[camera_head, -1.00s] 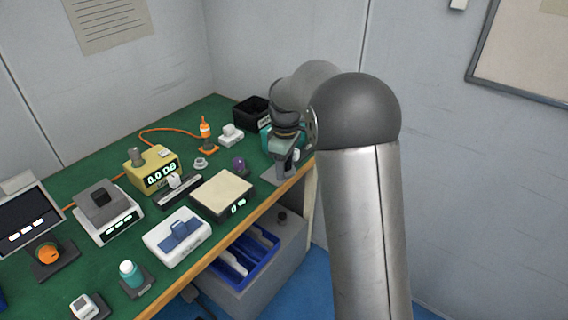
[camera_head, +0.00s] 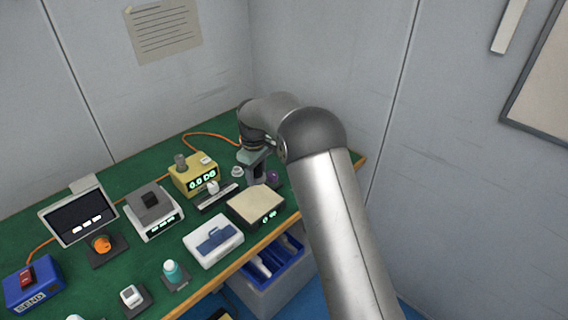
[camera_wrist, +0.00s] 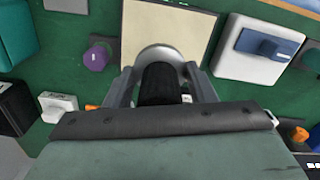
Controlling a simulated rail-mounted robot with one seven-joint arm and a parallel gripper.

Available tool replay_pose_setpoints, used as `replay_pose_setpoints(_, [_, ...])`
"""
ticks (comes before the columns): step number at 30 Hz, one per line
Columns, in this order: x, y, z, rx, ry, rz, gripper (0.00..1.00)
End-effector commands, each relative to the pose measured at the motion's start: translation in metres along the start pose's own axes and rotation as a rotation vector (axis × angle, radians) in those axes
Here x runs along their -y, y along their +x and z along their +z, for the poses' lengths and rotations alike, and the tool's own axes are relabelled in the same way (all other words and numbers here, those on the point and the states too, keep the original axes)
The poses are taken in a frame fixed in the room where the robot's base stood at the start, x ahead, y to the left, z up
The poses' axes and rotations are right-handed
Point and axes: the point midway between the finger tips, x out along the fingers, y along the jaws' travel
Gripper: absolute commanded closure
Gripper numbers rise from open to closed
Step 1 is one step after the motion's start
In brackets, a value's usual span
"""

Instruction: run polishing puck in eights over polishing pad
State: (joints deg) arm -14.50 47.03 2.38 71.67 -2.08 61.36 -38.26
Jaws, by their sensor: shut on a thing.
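The polishing pad is a cream square on a dark base with a lit display (camera_head: 256,203), near the bench's front edge; it also shows at the top of the wrist view (camera_wrist: 170,22). My gripper (camera_wrist: 160,84) is shut on the polishing puck (camera_wrist: 158,50), a grey round piece with a dark grip between the fingers. In the wrist view the puck overlaps the pad's edge; I cannot tell whether it touches the pad. In the head view my gripper (camera_head: 258,176) is just behind the pad, and the puck is hard to make out there.
A purple knob (camera_head: 273,178) stands close to my gripper. A white case with a blue handle (camera_head: 213,240), a slide with a white knob (camera_head: 214,192) and a yellow display box (camera_head: 194,176) surround the pad. A blue bin (camera_head: 272,262) lies below the bench edge.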

Motion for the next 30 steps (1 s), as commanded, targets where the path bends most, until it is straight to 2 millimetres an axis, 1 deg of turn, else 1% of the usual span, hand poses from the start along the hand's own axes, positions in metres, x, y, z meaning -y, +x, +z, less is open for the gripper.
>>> replay_pose_setpoints(2, [0.005,-0.002,-0.009,-0.001,0.001,-0.001,1.00])
replay_pose_setpoints(5, [0.006,0.001,-0.013,-0.002,0.002,-0.001,1.00])
replay_pose_setpoints(14, [0.006,0.003,-0.012,-0.002,0.002,-0.001,1.00])
replay_pose_setpoints(21, [0.006,0.017,-0.012,-0.002,0.002,-0.001,1.00])
replay_pose_setpoints(30, [0.004,0.017,-0.011,-0.002,0.004,-0.001,1.00])
